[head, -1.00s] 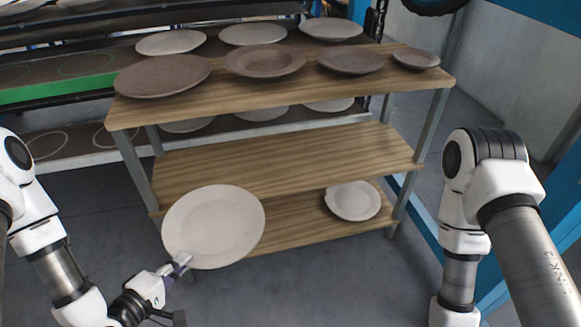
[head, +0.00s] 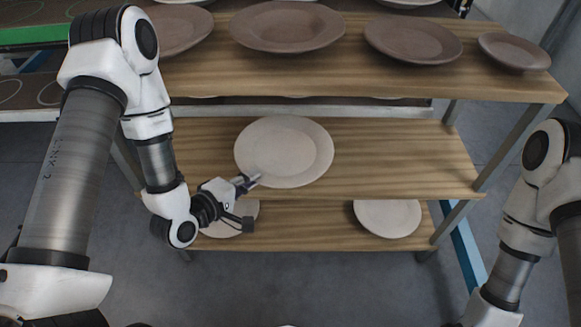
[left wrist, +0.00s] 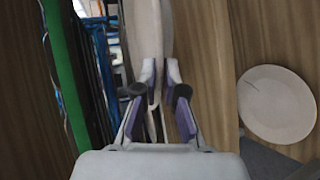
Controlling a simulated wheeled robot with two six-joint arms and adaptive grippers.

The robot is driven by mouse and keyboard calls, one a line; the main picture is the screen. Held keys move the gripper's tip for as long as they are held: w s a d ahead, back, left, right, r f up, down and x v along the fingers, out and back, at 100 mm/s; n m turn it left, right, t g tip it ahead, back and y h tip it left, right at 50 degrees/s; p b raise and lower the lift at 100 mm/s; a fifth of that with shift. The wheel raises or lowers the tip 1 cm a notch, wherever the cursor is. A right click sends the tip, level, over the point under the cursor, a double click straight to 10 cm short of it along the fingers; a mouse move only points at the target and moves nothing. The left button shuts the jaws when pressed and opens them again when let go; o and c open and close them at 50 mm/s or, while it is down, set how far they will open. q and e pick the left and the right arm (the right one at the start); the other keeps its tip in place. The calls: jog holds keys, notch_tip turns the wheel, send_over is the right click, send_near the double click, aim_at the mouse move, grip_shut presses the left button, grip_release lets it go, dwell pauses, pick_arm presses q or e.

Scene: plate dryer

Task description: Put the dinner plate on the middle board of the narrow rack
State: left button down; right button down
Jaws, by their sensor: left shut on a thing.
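The pale dinner plate (head: 284,150) is in front of or over the left half of the middle board (head: 400,155) of the narrow rack; I cannot tell whether it touches. My left gripper (head: 251,183) is shut on its near-left rim. In the left wrist view the plate (left wrist: 152,35) shows nearly edge-on, between the fingertips (left wrist: 160,88). The rest of the middle board is bare. My right arm shows at the right edge of the head view, but its gripper is out of sight.
Brown plates (head: 287,27) stand on the top board (head: 340,75), above the middle one. The bottom board (head: 310,228) holds a pale plate (head: 388,218) at right and another (head: 240,222) at left, partly hidden by my left gripper. A leg (head: 515,145) bounds the rack's right side.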

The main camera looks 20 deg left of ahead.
aim_at(287, 158)
pick_arm(q)
jog(key=w+d, duration=0.1)
jog(key=w, duration=0.1)
jog(key=w+d+b, duration=0.1)
jog(key=w+d, duration=0.1)
jog(key=w, duration=0.1)
jog(key=w+d, duration=0.2)
jog(key=shift+w+f+b, duration=0.3)
jog(key=shift+w+f, duration=0.05)
jog(key=shift+w, duration=0.05)
jog(key=f+b, duration=0.2)
jog(key=f, duration=0.1)
jog(key=shift+w+d+f, duration=0.2)
jog(key=shift+f, duration=0.2)
jog(key=c, duration=1.3)
grip_release()
jog(key=shift+o, duration=0.2)
